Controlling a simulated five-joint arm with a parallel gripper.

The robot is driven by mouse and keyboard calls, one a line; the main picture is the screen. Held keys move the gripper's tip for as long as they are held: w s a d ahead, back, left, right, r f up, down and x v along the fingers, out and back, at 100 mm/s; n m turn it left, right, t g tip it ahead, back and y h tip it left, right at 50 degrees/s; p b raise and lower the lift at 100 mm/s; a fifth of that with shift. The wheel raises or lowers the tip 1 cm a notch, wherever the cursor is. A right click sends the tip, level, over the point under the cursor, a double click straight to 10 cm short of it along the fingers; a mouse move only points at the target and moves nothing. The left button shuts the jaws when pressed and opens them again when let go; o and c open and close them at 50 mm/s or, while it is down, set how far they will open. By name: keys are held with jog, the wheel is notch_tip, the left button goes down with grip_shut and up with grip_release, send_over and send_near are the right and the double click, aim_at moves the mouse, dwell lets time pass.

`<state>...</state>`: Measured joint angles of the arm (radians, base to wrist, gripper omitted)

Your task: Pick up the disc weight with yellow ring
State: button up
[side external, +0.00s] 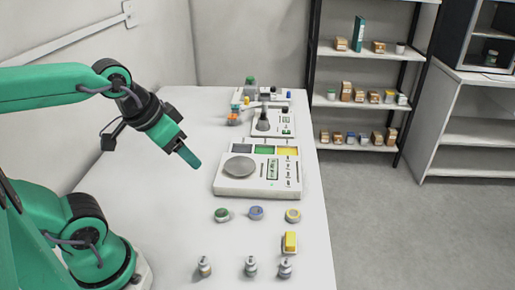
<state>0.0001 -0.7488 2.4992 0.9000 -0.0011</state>
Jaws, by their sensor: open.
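The disc weight with yellow ring (293,215) lies flat on the white table, at the right end of a row of discs near the table's right edge. My gripper (190,158) is in the air to the upper left of it, above the table and left of the scale. It is well apart from the disc and holds nothing that I can see. The jaws are open, though the gap between the fingers is hard to make out from this side.
A green-topped disc (221,215) and a blue disc (256,213) lie left of the yellow-ringed one. A yellow block (290,242) and several metal weights (250,266) stand nearer the front. A scale (230,188) sits behind the discs. The table's left half is clear.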

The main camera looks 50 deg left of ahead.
jog(key=shift+w, duration=0.15)
jog(key=n+g, duration=0.6)
jog(key=n, duration=0.1)
send_over(293, 212)
notch_tip(293, 212, down, 16)
jog(key=shift+a+r, duration=0.1)
jog(key=shift+f, duration=0.45)
jog(key=shift+f, duration=0.1)
jog(key=shift+f, duration=1.2)
jog(key=shift+f, duration=0.1)
